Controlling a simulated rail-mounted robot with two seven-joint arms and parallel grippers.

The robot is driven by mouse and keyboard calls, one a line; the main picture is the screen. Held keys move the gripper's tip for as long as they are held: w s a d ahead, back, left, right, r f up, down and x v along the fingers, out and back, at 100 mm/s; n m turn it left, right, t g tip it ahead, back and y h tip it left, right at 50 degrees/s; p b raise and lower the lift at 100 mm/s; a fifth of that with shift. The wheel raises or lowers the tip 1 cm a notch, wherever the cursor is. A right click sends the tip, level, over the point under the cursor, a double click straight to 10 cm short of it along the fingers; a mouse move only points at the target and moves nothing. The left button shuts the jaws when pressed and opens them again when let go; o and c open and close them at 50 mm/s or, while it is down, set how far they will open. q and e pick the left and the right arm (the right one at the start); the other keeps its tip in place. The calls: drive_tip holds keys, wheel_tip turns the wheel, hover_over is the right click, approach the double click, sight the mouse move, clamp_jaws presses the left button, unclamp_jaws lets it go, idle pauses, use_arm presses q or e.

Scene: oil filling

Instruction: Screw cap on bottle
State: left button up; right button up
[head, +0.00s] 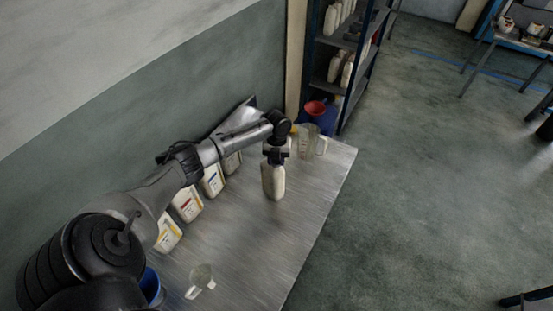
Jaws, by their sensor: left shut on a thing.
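A cream-coloured bottle (273,182) stands upright on the metal table, toward its far end. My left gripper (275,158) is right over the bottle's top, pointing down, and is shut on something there. The gripper hides the bottle's neck and the cap, so I cannot tell the cap from the neck or how it sits. My right gripper is not in view.
Several labelled bottles (187,204) stand in a row along the wall side. A clear jug (309,142) and a red funnel (316,107) are at the far end. The table's (290,235) right part is clear.

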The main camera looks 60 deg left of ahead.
use_arm(q)
drive_tip(key=shift+f, duration=0.4)
idle(0.5)
drive_tip(key=o, duration=1)
drive_tip(key=shift+r, duration=0.15)
drive_tip(key=shift+r, duration=0.3)
drive_tip(key=r, duration=0.4)
drive_tip(key=a+r+b, duration=0.1)
drive_tip(key=r, duration=0.3)
drive_tip(key=w+r, duration=0.1)
drive_tip(key=r, duration=0.4)
drive_tip(key=shift+a+b, duration=0.15)
drive_tip(key=shift+b, duration=0.15)
